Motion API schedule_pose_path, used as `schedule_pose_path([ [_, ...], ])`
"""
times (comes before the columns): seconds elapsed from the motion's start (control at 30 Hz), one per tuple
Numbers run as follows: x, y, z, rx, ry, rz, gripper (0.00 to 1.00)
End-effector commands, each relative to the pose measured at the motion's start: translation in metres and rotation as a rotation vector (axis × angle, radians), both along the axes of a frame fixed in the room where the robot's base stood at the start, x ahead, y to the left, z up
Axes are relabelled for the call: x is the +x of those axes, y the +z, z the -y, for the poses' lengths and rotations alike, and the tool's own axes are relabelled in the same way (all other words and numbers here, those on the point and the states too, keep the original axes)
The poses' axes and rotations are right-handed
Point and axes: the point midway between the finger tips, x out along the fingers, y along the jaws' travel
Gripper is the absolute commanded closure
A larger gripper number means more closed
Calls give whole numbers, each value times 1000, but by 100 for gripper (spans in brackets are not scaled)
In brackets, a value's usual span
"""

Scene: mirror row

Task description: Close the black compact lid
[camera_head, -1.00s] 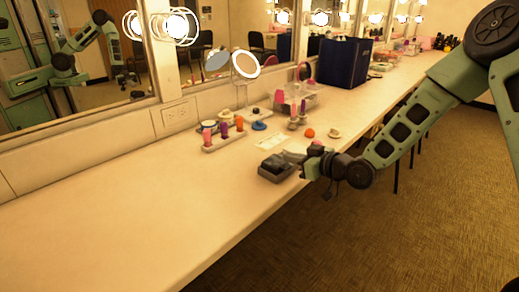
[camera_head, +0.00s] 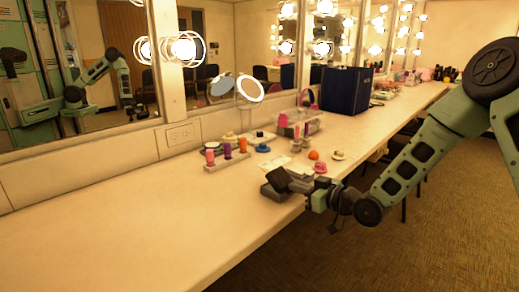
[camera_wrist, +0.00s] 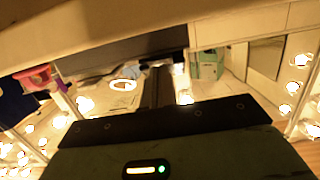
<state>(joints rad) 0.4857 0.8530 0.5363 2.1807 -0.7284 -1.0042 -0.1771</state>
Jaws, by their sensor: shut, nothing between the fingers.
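The black compact (camera_head: 272,191) lies near the front edge of the counter in the head view. Its dark lid (camera_head: 279,179) stands tilted up above the base. My gripper (camera_head: 301,187) is shut and empty, its dark fingers close to the right side of the compact. I cannot tell whether they touch the lid. In the wrist view the shut fingers (camera_wrist: 158,85) point at a dark slab (camera_wrist: 125,48) that appears to be the compact, partly cut off by the tilted view.
A tray of bottles (camera_head: 227,162) stands behind the compact. A dark blue box (camera_head: 345,90) stands beyond. The counter to the left is bare.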

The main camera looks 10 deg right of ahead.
Motion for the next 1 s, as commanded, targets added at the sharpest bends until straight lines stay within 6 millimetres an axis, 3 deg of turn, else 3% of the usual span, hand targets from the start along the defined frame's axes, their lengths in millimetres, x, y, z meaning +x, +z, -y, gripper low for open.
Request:
schedule_pose_path([
  [0.57, -6, 3, 6, 0, -2, 2, 100],
  [1.0, -81, 18, 63, -1, -4, 1, 100],
])
